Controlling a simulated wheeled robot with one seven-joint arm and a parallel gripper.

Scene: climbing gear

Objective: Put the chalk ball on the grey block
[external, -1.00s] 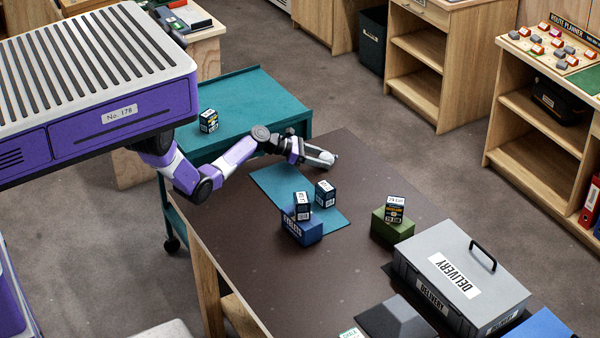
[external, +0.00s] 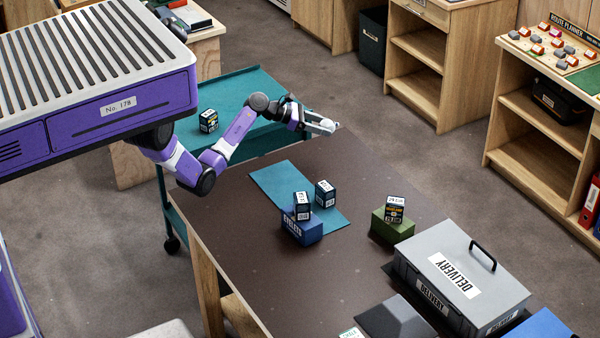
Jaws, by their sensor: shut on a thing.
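My gripper (external: 321,126) is raised above the far edge of the brown table, near the teal cart. It is shut on a small pale thing between its fingers, which looks like the chalk ball; the fingers hide much of it. The grey block (external: 402,318) has sloping sides and stands at the front of the table, left of the grey delivery box. My gripper is well apart from it, far behind it and to the left.
Small dark cartons stand on a blue block (external: 303,231), a green block (external: 389,230) and a teal mat (external: 270,181). The grey delivery box (external: 465,275) with a handle is at the right. Another carton (external: 351,333) is cut off at the bottom.

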